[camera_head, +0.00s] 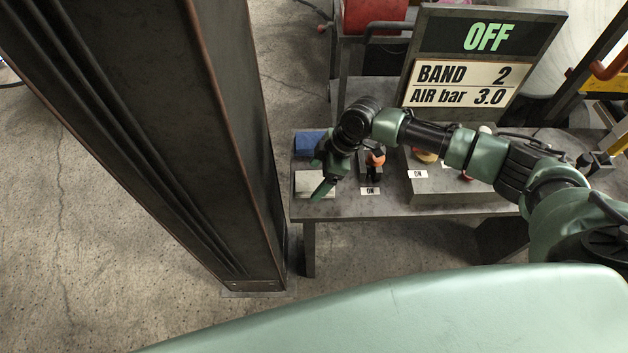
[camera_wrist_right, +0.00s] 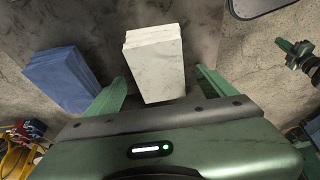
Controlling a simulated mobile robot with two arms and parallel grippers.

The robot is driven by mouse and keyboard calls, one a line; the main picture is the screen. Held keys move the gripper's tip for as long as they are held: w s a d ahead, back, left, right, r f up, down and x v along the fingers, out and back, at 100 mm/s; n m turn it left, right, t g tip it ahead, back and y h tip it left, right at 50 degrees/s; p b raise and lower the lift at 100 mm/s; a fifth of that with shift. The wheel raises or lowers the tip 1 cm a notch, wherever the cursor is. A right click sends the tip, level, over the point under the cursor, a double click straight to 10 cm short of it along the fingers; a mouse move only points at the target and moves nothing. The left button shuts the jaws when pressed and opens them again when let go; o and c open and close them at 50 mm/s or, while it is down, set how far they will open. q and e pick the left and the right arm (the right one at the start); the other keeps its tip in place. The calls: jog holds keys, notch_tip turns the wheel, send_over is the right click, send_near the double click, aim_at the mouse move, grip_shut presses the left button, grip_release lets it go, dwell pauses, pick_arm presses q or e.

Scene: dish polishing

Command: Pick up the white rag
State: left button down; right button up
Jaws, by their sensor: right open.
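The white rag (camera_wrist_right: 155,62) is a folded, layered stack in the right wrist view, lying on the dark table between the open fingers of my right gripper (camera_wrist_right: 160,92). In the head view the white rag (camera_head: 308,184) is partly hidden by my right gripper (camera_head: 321,172), which is over it at the table's left end. I cannot tell whether the fingers touch it. A blue folded rag (camera_head: 308,143) lies behind the white one; it also shows at the left of the right wrist view (camera_wrist_right: 62,78).
The dark table (camera_head: 345,205) carries a switch box with an ON label (camera_head: 370,190) just right of the gripper. A larger control box (camera_head: 450,187) stands further right. A sign reading OFF (camera_head: 485,38) rises behind. A thick dark pillar (camera_head: 150,110) stands left of the table.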

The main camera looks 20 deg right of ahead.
aim_at(314, 180)
jog(key=shift+x, duration=1.2)
jog(key=shift+f, duration=0.15)
jog(key=c, duration=1.5)
jog(key=shift+r, duration=0.2)
notch_tip(314, 180, up, 20)
jog(key=b, duration=0.2)
jog(key=shift+b, duration=0.4)
